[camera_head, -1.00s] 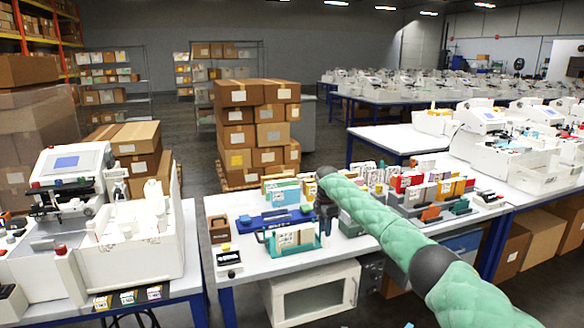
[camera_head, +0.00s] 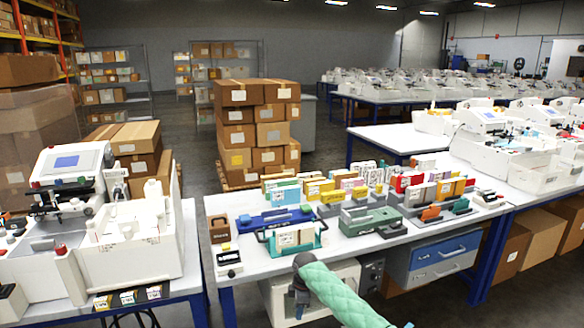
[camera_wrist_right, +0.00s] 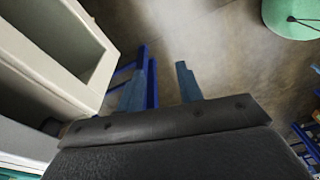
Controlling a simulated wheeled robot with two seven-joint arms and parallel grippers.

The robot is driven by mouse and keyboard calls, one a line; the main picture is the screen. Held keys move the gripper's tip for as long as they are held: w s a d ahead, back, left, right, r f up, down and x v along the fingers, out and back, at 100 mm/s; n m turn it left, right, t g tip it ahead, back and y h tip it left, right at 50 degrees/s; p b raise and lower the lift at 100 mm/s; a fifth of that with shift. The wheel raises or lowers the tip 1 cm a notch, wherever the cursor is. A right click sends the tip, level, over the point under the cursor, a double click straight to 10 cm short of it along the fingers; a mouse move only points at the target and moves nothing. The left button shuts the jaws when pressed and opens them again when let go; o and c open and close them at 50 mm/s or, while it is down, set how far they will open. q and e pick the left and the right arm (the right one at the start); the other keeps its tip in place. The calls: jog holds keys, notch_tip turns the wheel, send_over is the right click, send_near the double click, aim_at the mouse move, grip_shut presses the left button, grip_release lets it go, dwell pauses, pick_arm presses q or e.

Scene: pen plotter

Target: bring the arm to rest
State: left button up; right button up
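My right arm, in a green quilted sleeve (camera_head: 335,295), comes in from the bottom of the head view. My right gripper (camera_head: 299,300) is below the front edge of the middle table, in front of the white open-fronted box under it. In the right wrist view the two blue-grey fingers of the gripper (camera_wrist_right: 162,82) stand apart with nothing between them, and the bare floor shows beyond. My left arm and gripper are not in view.
The middle table (camera_head: 235,270) carries several card holders and a blue tray (camera_head: 272,219). A white box (camera_head: 283,305) and blue drawers (camera_head: 440,255) sit beneath it. A white plotter machine (camera_head: 70,185) stands on the left table. Blue table legs show close to the fingers in the wrist view.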

jog(key=s+f+m+y, duration=0.1)
jog(key=s+f+m, duration=0.2)
jog(key=s+f, duration=0.5)
jog(key=s+a+f+m, duration=0.15)
jog(key=s+f, duration=0.25)
jog(key=s, duration=0.8)
jog(key=s+f+m+y, duration=0.1)
jog(key=s+f+m, duration=0.2)
jog(key=s+f, duration=0.5)
jog(key=s+d+m+t+h, duration=0.1)
jog(key=s+d+m, duration=0.3)
jog(key=s, duration=1.1)
jog(key=s+d+m+h, duration=0.1)
jog(key=s+d+m, duration=0.4)
jog(key=s+d, duration=0.6)
jog(key=s, duration=0.4)
jog(key=shift+d+r+t+h, duration=0.15)
jog(key=shift+t+h, duration=0.15)
jog(key=shift+t, duration=0.1)
jog(key=shift+m, duration=0.25)
